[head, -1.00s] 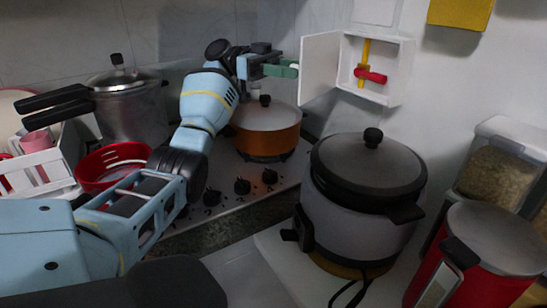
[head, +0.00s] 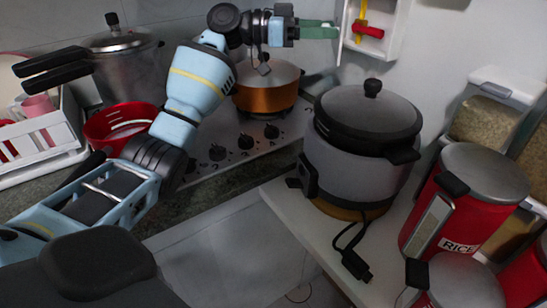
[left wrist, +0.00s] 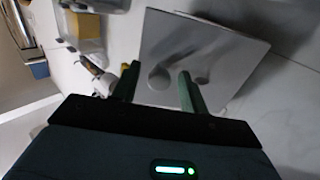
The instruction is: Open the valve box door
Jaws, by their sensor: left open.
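The white valve box (head: 393,38) is on the wall at the top of the head view, its upper part cut off. Inside are a red handle (head: 368,30) and a yellow pipe (head: 360,12). Its door (head: 343,38) stands open, seen nearly edge-on at the box's left side. My left gripper (head: 335,29) is open, its green fingers just left of the door; I cannot tell whether they touch it. In the left wrist view the pale door panel (left wrist: 215,45) lies beyond the spread fingers (left wrist: 157,80), with nothing between them. My right gripper is not in view.
An orange pot (head: 265,97) is on the stove below my left forearm. A rice cooker (head: 350,160) stands below the box. Red canisters (head: 470,195) are at the right. A pressure cooker (head: 125,70) and red basket (head: 115,125) are at the left.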

